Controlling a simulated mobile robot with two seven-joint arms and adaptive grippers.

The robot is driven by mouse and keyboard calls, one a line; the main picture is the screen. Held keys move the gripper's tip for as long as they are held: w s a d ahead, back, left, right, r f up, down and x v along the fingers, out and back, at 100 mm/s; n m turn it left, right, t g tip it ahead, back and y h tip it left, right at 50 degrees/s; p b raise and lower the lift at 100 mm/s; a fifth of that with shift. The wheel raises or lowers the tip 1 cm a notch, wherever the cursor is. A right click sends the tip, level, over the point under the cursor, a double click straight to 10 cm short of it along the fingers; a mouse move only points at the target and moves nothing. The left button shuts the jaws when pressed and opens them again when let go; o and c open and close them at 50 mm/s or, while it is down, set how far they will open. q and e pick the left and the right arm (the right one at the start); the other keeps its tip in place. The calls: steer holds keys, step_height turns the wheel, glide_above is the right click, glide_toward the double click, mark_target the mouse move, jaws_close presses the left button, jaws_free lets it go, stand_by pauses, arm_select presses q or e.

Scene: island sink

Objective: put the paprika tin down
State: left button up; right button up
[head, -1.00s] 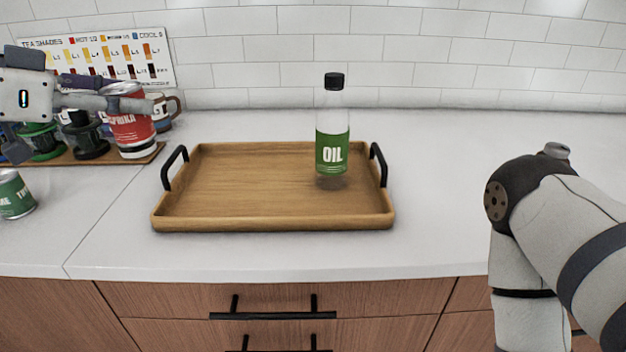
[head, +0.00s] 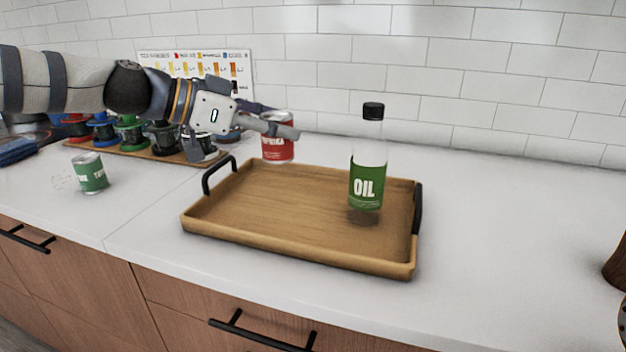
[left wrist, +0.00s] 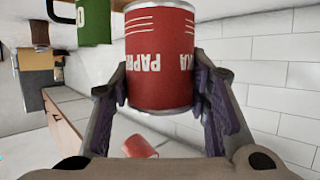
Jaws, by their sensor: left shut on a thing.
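The red paprika tin (head: 277,151) is upright in my left gripper (head: 276,124), which is shut on it. The tin is over or just behind the back left part of the wooden tray (head: 230,231). I cannot tell whether its base touches anything. In the left wrist view the tin (left wrist: 160,62) appears upside down between both fingers.
An oil bottle (head: 367,186) stands at the tray's right side. A green tin (head: 90,173) stands on the left counter. A board with several coloured canisters (head: 131,133) is behind it. The tray's middle and left are bare.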

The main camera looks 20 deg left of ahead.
arm_select(q)
steer(key=w+d+f, duration=0.1)
steer(key=f, duration=0.1)
steer(key=w+d+f+b, duration=0.1)
steer(key=w+f, duration=0.1)
steer(key=w+d+f, duration=0.1)
steer(key=f, duration=0.1)
steer(key=shift+w+f, duration=0.2)
steer(key=shift+w, duration=0.15)
steer(key=f, duration=0.3)
steer(key=shift+w+d+b, duration=0.2)
steer(key=shift+w+b, duration=0.05)
steer(key=shift+b, duration=0.1)
steer(key=shift+f, duration=0.1)
arm_select(e)
steer(key=shift+g, duration=0.6)
steer(key=s+f, duration=0.3)
steer(key=shift+d, duration=0.1)
arm_select(q)
steer(key=shift+f, duration=0.2)
steer(key=o, duration=1.2)
arm_select(e)
steer(key=shift+f, duration=0.1)
arm_select(q)
steer(key=shift+r, duration=0.1)
